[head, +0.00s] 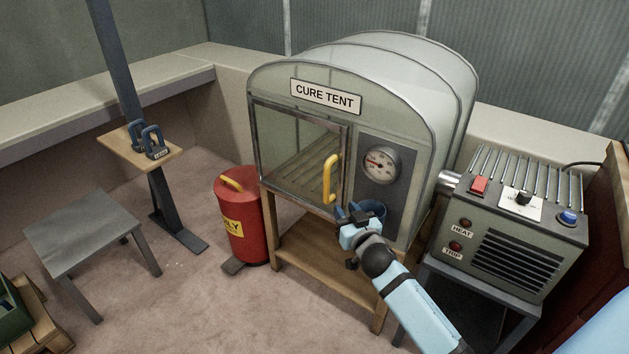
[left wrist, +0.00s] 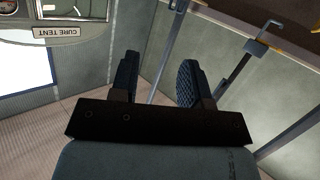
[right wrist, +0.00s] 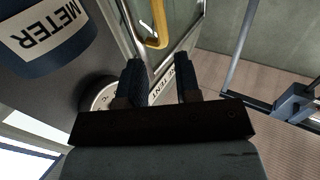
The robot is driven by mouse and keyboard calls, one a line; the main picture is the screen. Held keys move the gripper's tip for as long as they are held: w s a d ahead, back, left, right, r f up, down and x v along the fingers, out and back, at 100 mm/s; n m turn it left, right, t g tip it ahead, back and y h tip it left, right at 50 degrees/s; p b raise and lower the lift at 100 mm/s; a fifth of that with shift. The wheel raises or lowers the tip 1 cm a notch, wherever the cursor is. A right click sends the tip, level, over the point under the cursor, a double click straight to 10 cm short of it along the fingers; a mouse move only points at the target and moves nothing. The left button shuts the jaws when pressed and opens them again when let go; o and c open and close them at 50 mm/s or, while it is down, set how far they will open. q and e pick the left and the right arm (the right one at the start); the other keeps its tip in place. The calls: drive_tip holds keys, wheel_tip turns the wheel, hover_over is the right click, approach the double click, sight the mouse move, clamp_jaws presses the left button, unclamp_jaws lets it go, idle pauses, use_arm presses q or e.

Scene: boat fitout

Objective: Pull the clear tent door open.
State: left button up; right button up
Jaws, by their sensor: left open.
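The clear tent door (head: 285,150) is a see-through pane in a metal frame on the front of the cure tent (head: 405,130). It looks shut. Its yellow handle (head: 333,180) stands upright near the door's right edge, and it also shows at the top of the right wrist view (right wrist: 160,28). My right gripper (head: 350,212) is just below and right of the handle; its fingers (right wrist: 160,75) are apart with nothing held, and the handle lies beyond the tips. My left gripper (left wrist: 158,75) is open and empty in its wrist view; the head view does not show it.
A dark blue item labelled METER (right wrist: 50,30) is close beside my right gripper. A round gauge (head: 381,164) sits right of the door. A heater box (head: 515,225) stands right of the tent, a red bin (head: 240,205) left. A grey stool (head: 85,235) is farther left.

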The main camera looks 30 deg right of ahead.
sight(328, 183)
use_arm(q)
drive_tip(key=r, duration=0.1)
drive_tip(key=d+r+t+h+b, duration=0.1)
drive_tip(key=r, duration=0.1)
drive_tip(key=w+d+r+t+b, duration=0.1)
drive_tip(key=shift+d+r+h, duration=0.15)
drive_tip(key=shift+r+h, duration=0.15)
drive_tip(key=shift+h, duration=0.1)
use_arm(e)
drive_tip(key=w+d, duration=0.1)
drive_tip(key=w, duration=0.3)
drive_tip(key=w+d, duration=0.1)
drive_tip(key=w, duration=0.8)
drive_tip(key=shift+w+d, duration=0.15)
drive_tip(key=shift+d, duration=0.25)
